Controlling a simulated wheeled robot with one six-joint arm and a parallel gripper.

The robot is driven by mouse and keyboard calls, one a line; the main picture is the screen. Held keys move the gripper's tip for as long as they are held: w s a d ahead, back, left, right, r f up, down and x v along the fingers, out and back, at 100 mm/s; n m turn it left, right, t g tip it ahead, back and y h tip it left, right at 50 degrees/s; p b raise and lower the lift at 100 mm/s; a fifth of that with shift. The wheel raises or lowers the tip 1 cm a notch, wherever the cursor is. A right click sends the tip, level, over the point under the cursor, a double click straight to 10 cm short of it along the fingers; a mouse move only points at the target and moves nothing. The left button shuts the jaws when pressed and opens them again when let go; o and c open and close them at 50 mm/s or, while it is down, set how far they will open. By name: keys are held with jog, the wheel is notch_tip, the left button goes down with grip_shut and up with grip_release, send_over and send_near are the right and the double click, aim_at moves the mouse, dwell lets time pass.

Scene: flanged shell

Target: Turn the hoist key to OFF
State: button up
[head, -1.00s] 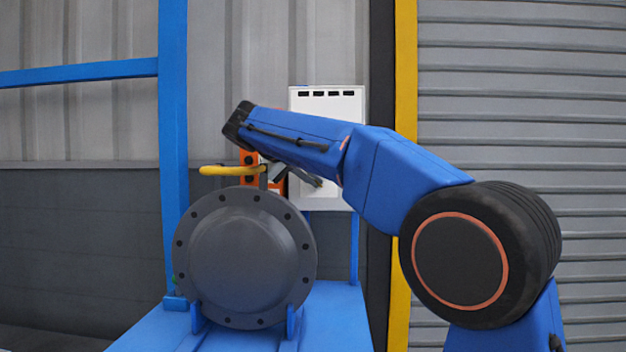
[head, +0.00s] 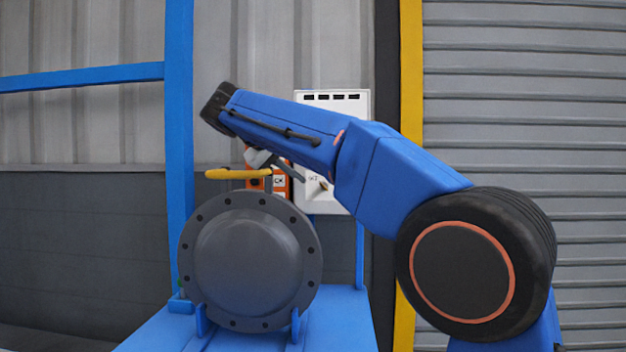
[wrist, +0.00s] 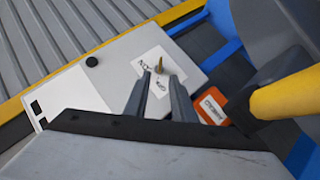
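The hoist key (wrist: 158,67) is a small brass-coloured key on a white label with ON and OFF lettering, on the white control box (wrist: 110,85). In the head view the key (head: 323,186) shows low on the white box (head: 331,104). My gripper (wrist: 161,76) is open, its two grey fingers apart and pointing at the label, with the key showing between and just beyond the tips. I cannot tell whether the fingers touch it. In the head view my arm and wrist partly cover the box and the gripper (head: 289,170).
A dark flanged shell (head: 250,260) stands on a blue stand (head: 335,320) in front of the box. A yellow handle (head: 238,174) and orange labelled box (head: 254,185) sit above it; both show close beside my gripper in the wrist view, the yellow part (wrist: 285,95) nearest.

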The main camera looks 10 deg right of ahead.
jog(key=v, duration=1)
jog(key=shift+a, duration=0.1)
